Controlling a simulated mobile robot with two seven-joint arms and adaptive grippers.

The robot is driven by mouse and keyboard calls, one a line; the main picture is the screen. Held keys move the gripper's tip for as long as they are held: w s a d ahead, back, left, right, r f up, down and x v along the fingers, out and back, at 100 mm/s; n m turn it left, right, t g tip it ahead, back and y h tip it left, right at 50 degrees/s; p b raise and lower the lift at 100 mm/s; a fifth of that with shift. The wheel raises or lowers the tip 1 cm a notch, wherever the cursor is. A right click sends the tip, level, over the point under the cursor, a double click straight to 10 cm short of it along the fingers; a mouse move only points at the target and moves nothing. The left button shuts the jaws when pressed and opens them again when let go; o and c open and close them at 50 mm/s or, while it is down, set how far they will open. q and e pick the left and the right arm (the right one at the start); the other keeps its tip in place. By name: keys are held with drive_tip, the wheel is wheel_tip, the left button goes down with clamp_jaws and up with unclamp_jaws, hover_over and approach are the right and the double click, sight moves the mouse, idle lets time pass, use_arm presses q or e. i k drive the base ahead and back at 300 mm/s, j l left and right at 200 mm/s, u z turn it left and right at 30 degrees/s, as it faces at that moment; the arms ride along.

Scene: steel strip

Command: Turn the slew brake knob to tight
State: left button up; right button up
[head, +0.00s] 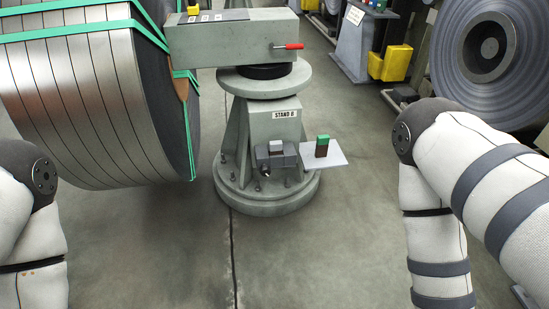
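A grey-green pedestal (273,121) labelled STAND B stands in the middle of the head view. A small dark grey box (284,161) juts from its front, with a light block (276,147) on top and a small dark round part (265,172) at its lower left. This part may be the slew brake knob, but I see no readable marking and cannot tell its setting. A red-handled lever (291,46) sticks out of the upper arm (226,43) of the stand. Both my arms show at the sides; both grippers are out of view.
A large strapped steel coil (85,100) hangs or rests at the left. A pale shelf (335,157) beside the box holds a green-and-dark block (322,146). The floor (340,230) in front is clear.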

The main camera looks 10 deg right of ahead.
sight(265, 170)
drive_tip(key=i+l+z, duration=0.15)
drive_tip(key=z, duration=0.2)
drive_tip(key=i+l+z, duration=0.1)
drive_tip(key=z, duration=0.25)
drive_tip(key=i+z, duration=0.35)
drive_tip(key=k, duration=0.05)
